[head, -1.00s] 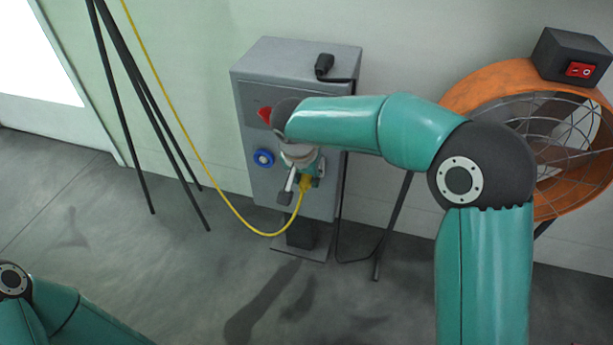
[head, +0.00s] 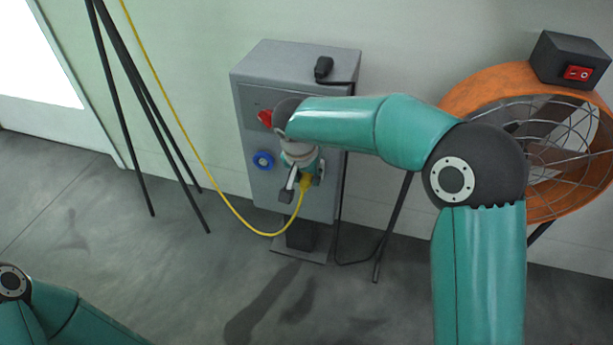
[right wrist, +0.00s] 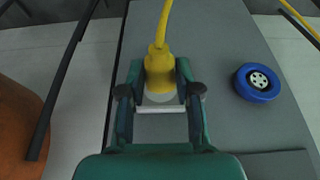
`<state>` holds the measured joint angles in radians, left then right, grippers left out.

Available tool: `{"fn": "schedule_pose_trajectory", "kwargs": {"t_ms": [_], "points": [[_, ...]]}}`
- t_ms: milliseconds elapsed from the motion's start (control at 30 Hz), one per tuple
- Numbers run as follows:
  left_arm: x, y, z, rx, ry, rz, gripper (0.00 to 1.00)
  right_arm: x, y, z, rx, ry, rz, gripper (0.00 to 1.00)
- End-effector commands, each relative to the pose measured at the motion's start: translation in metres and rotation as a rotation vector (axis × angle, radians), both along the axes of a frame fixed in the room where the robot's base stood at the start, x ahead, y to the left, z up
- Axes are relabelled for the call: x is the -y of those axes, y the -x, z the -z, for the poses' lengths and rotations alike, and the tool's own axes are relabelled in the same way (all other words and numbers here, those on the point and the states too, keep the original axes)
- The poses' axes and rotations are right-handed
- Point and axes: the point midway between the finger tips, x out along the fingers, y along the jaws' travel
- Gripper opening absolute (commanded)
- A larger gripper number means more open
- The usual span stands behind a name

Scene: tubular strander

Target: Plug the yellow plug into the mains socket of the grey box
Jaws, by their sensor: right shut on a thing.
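The grey box (head: 252,185) stands on a post against the wall. My right gripper (head: 300,186) is in front of its lower front face, partly hidden by my own wrist. It is shut on the yellow plug (head: 306,183), whose yellow cord hangs down and loops up to the left. In the right wrist view the yellow plug (right wrist: 160,68) is between both fingers, with a pale part at its end. A blue round socket (head: 263,160) with a pale, holed face is on the box, left of the gripper; it also shows in the wrist view (right wrist: 258,82). My left gripper is out of view.
A red part (head: 265,117) sits on the box above the blue socket. A black plug (head: 323,67) with a black cord is at the box's top. An orange fan (head: 480,82) stands right, black stand legs (head: 150,120) left. The floor in front is clear.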

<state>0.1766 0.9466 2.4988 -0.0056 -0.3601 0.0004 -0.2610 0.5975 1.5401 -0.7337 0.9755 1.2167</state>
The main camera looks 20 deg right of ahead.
Motion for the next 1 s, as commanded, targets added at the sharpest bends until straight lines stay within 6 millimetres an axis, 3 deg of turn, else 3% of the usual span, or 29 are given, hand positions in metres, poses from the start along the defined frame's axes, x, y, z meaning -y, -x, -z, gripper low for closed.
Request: {"fn": "schedule_pose_trajectory", "kwargs": {"t_ms": [367,400,567,1000], "points": [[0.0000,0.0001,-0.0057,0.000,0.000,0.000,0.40,0.0059,-0.0082,-0.0007,0.000,-0.001,0.002,0.00],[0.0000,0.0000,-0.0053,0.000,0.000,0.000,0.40,0.0058,-0.0083,-0.0002,0.000,-0.001,0.002,0.36],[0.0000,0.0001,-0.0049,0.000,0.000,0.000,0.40,0.0055,-0.0081,0.0000,0.000,0.000,0.001,0.62],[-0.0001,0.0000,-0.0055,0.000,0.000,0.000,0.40,0.0039,-0.0061,-0.0078,0.002,0.001,0.000,0.62]]}}
